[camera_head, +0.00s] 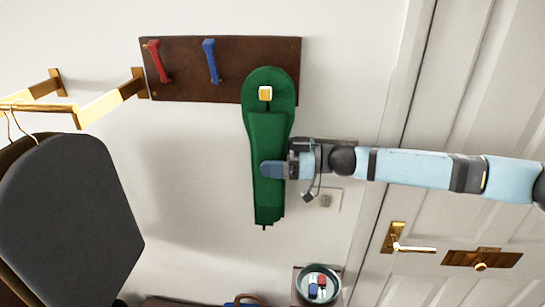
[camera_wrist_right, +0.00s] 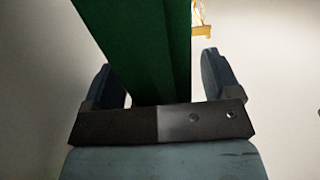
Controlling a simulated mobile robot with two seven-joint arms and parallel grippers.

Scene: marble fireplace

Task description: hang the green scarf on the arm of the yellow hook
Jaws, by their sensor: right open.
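The scarf's lower end hangs free. My right gripper (camera_head: 272,169) is at the middle of the hanging scarf, coming from the right, with a blue finger in front of the cloth. In the right wrist view the scarf (camera_wrist_right: 150,40) runs between the two spread fingers (camera_wrist_right: 165,78); contact with the left finger cannot be told. My left gripper is not in view.
The brown rack board (camera_head: 180,75) also carries a red hook (camera_head: 157,60) and a blue hook (camera_head: 211,60). A dark garment (camera_head: 70,215) hangs from a brass rail at left. A white door (camera_head: 480,110) is at right. A round bowl (camera_head: 319,284) with small items stands below.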

